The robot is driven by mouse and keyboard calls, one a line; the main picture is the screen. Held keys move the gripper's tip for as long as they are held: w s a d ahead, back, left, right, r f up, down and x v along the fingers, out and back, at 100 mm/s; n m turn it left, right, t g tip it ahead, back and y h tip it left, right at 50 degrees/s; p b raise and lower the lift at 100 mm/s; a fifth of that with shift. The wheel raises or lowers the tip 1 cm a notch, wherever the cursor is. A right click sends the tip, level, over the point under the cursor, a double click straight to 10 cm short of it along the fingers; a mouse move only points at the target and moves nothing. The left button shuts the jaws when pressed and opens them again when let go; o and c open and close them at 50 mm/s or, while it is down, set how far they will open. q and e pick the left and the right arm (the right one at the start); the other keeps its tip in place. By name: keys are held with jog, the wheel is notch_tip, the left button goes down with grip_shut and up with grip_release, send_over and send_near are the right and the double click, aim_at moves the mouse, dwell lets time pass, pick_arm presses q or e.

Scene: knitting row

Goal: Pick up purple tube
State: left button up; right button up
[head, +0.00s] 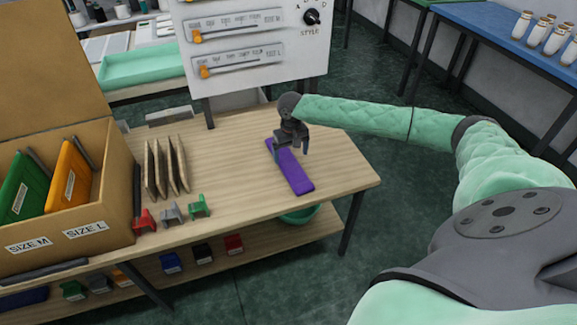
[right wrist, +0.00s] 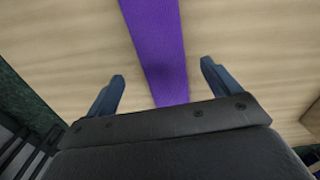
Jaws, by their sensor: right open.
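The purple tube (head: 292,170) is a long flat bar lying on the wooden table (head: 340,165), near its right end. My right gripper (head: 291,147) is over the far part of the tube, its fingers pointing down. In the right wrist view the open fingers (right wrist: 163,88) are on either side of the purple tube (right wrist: 157,40), with wood showing between each finger and the tube. Nothing is held. Whether the fingertips touch the table cannot be told. My left gripper is not in view.
A cardboard box (head: 112,190) with green and orange folders stands at the left. Several upright wooden dividers (head: 165,166) and small red, grey and green clips (head: 199,206) are beside it. A white panel with sliders (head: 250,45) stands behind. The tabletop right of the tube is clear.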

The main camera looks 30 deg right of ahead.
aim_at(290, 164)
jog(key=f, duration=0.3)
jog(key=f+p, duration=0.1)
jog(key=f, duration=0.1)
jog(key=shift+w, duration=0.25)
jog(key=shift+a+r, duration=0.1)
jog(key=c, duration=1.1)
